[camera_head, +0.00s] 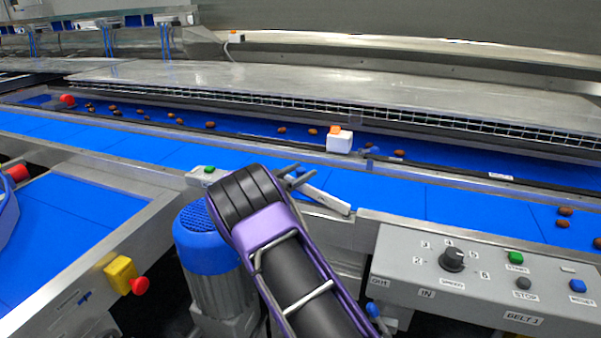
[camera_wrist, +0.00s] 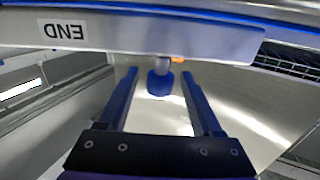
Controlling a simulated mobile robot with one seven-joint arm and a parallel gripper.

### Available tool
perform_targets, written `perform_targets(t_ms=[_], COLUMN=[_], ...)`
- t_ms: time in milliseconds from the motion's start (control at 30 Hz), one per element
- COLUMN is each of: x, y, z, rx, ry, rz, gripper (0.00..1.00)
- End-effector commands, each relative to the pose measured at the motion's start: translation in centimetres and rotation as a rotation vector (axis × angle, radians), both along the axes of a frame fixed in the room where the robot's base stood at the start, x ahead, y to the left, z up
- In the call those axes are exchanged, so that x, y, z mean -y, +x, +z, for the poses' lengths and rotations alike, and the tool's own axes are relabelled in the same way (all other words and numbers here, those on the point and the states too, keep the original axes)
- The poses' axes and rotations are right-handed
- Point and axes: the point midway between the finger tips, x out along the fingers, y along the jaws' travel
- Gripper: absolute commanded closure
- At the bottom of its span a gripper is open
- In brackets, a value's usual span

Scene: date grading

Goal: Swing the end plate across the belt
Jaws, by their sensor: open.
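The end plate is a pale grey bar at the near edge of the blue belt in the head view (camera_head: 326,200), and it crosses the top of the wrist view (camera_wrist: 190,37). Its END label reads upside down there. A blue knob (camera_wrist: 160,83) on a short pale stem hangs from the plate. My gripper (camera_wrist: 160,74) is open, with one blue finger on each side of the knob and visible gaps between; I see no contact. In the head view my gripper (camera_head: 294,176) is mostly hidden behind my wrist, beside the plate's left end.
The blue belt (camera_head: 390,193) runs across behind my arm, with dates on the farther belt (camera_head: 245,129). A white box (camera_head: 340,142) stands between. A control panel (camera_head: 470,285) is at right. A blue-capped motor (camera_head: 207,240) and yellow switch box (camera_head: 121,274) are at left.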

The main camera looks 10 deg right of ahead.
Motion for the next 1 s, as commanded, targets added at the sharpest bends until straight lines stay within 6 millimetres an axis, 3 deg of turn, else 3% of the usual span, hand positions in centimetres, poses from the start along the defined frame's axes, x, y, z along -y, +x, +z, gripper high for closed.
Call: perform_targets(t_ms=[167,400,600,1000], x=[0.0,0.0,0.0,0.0], y=[0.0,0.0,0.0,0.0], z=[1.5,6.2,9.1,10.0], rx=[0.002,0.004,0.002,0.000], ry=[0.001,0.003,0.002,0.000], rz=[-0.001,-0.001,0.000,0.000], gripper=[0.33,0.33,0.33,0.33])
